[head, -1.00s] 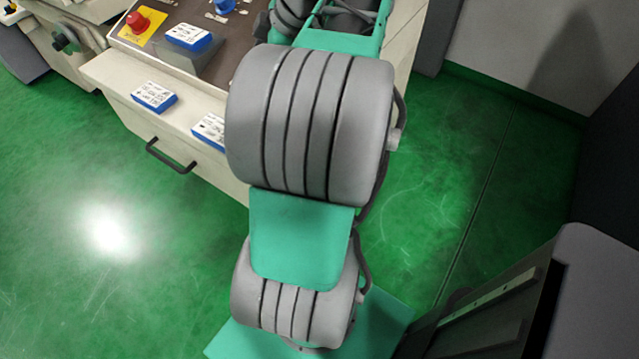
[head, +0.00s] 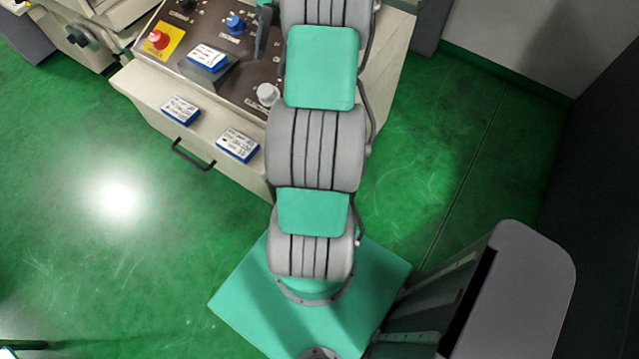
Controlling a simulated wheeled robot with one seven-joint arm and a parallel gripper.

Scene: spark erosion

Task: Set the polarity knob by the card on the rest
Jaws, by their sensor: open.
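A blue-edged white card (head: 208,56) lies on the dark sloped rest (head: 216,80) on the machine's brown panel; its print is too small to read. A blue knob (head: 235,24), a black knob (head: 186,5) and a pale grey knob (head: 267,95) stand on the panel. Their labels are unreadable, so I cannot tell which is the polarity knob. My gripper (head: 263,34) shows only as a dark part at the top, over the panel right of the blue knob. It is open and empty as far as I see; my arm hides the rest.
Two more blue-edged cards lie on the cream front ledge, a left one (head: 180,109) and a right one (head: 237,145). A red button (head: 158,39) sits on a yellow plate at the panel's left. A dark handle (head: 192,155) juts from the front. Green floor is clear at left.

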